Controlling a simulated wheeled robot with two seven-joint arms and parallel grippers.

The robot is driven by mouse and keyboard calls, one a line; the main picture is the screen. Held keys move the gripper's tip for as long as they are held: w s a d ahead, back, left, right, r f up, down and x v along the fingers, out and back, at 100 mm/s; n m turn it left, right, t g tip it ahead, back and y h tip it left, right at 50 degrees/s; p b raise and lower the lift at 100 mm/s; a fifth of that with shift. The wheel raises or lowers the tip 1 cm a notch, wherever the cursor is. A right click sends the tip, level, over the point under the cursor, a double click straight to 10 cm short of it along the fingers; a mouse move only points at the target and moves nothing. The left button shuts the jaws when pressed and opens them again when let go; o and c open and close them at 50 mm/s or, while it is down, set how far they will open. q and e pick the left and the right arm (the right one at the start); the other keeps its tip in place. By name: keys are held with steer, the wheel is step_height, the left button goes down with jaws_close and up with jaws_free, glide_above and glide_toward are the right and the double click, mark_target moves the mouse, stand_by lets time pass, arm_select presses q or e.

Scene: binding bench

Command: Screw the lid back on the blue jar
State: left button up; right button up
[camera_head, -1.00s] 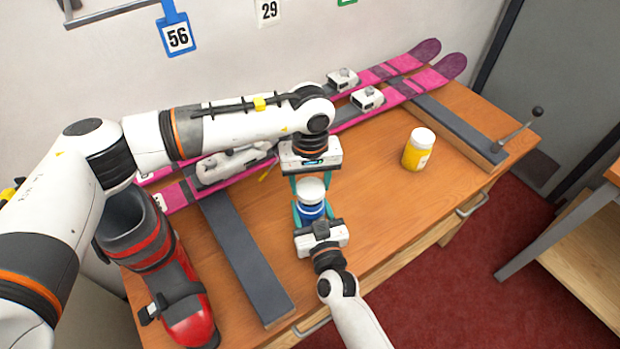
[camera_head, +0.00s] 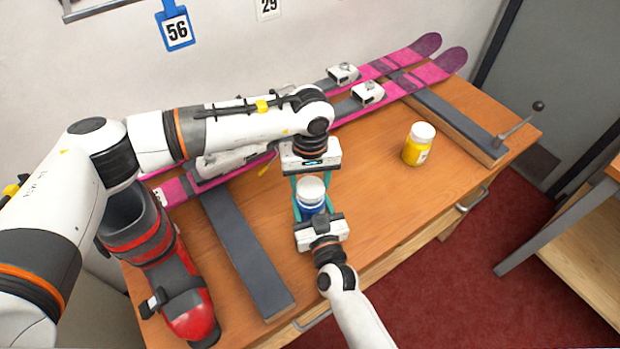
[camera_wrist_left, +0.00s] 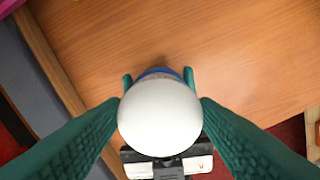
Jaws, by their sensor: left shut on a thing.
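The white lid (camera_head: 311,188) sits at the top of the blue jar (camera_head: 312,209), in line with it. I cannot tell whether it is seated on the thread. My left gripper (camera_head: 310,181) comes from behind and is shut on the lid, which fills the middle of the left wrist view (camera_wrist_left: 160,116) between the teal fingers. My right gripper (camera_head: 311,213) comes from the front, its fingers on both sides of the jar, holding it. In the left wrist view only a blue edge of the jar (camera_wrist_left: 159,72) shows behind the lid.
A yellow jar with a white lid (camera_head: 418,146) stands to the right on the wooden bench (camera_head: 385,200). Pink skis (camera_head: 400,70) lie along the back across dark-topped supports (camera_head: 250,255). A red ski boot (camera_head: 165,270) stands at left. The bench between the jars is clear.

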arm_select(q)
steer(key=shift+f, duration=0.6)
arm_select(e)
jaws_close()
arm_select(q)
steer(key=m, duration=0.7)
steer(key=shift+d, duration=0.15)
steer(key=m, duration=0.6)
steer(key=shift+d, duration=0.1)
steer(key=o, duration=0.9)
steer(key=shift+o, duration=0.2)
steer(key=shift+r, duration=0.1)
